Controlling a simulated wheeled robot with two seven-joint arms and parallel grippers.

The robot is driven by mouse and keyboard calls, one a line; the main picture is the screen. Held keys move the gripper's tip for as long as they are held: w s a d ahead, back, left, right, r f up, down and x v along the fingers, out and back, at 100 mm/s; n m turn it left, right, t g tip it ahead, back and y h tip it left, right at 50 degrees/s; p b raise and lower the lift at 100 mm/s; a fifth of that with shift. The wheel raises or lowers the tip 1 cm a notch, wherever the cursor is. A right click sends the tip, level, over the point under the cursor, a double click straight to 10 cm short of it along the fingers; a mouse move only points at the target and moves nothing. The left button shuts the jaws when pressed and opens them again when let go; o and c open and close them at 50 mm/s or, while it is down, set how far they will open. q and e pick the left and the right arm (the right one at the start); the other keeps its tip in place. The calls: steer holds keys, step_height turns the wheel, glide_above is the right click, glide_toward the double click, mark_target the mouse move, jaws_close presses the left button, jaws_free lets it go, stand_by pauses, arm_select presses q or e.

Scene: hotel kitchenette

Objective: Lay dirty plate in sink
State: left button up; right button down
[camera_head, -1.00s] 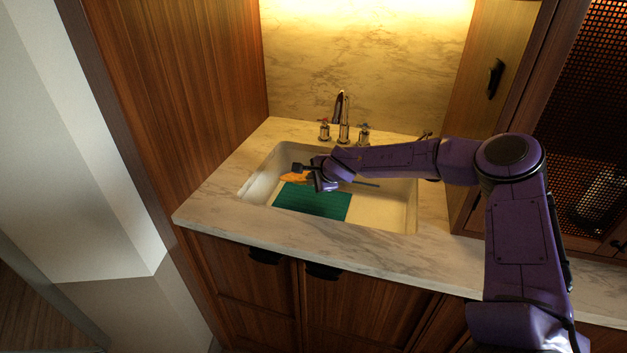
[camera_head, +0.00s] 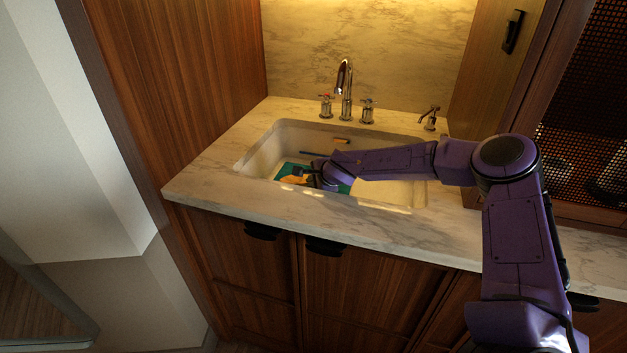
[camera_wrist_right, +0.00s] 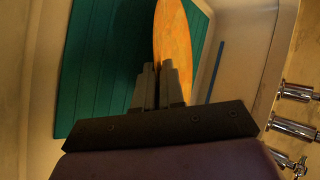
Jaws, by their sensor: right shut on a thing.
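The plate (camera_head: 293,180) is orange and shows only in part in the head view, low inside the sink. In the right wrist view the plate (camera_wrist_right: 173,40) is seen nearly edge-on, as a narrow orange shape between the fingertips. My right gripper (camera_head: 306,174) is shut on the plate, over the teal mat. Its fingers also show in the right wrist view (camera_wrist_right: 160,82). The sink (camera_head: 395,192) is a pale basin set in a marble counter. My right forearm hides part of it. My left gripper is not in view.
A teal mat (camera_wrist_right: 90,70) lies in the sink. A thin blue stick (camera_wrist_right: 215,72) and a small orange-handled item (camera_head: 342,140) are on the sink's far side. A faucet (camera_head: 346,90) with two handles stands behind. A wooden wall (camera_head: 170,80) bounds the left.

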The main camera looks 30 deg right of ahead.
steer(key=shift+r, duration=0.1)
steer(key=c, duration=1.1)
jaws_free()
steer(key=shift+c, duration=0.2)
steer(key=shift+r, duration=0.4)
steer(key=s+a+r, duration=0.2)
steer(key=s+r, duration=0.2)
steer(key=s+a+r, duration=0.2)
steer(key=s+r, duration=0.2)
steer(key=s+a+r+b, duration=0.1)
steer(key=s+a+r, duration=0.2)
steer(key=s+r, duration=0.1)
steer(key=shift+a+r, duration=0.1)
